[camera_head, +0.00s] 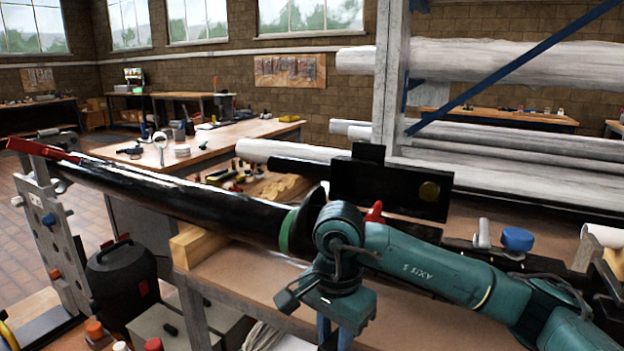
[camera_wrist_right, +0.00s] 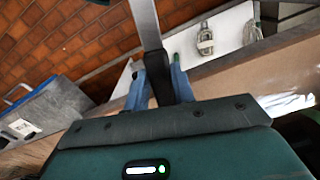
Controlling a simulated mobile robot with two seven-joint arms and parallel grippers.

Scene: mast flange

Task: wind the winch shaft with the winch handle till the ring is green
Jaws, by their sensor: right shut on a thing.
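My right gripper (camera_head: 335,334) points down in front of the bench, under my teal wrist. In the right wrist view its two blue fingers (camera_wrist_right: 158,88) are shut on the dark grip of the winch handle (camera_wrist_right: 158,82). A grey metal bar (camera_wrist_right: 146,22) runs on from that grip to the top of the picture. In the head view the handle and the winch shaft are hidden or cannot be told apart. A green ring (camera_head: 286,232) circles the black mast (camera_head: 190,198) near its flared end, just left of my wrist. My left gripper is not in view.
The mast lies across a wooden block (camera_head: 196,246) on the bench (camera_head: 245,284). A black plate (camera_head: 385,188) stands behind my arm. A blue-capped item (camera_head: 517,239) sits on the right. A black canister (camera_head: 122,280) stands at the lower left.

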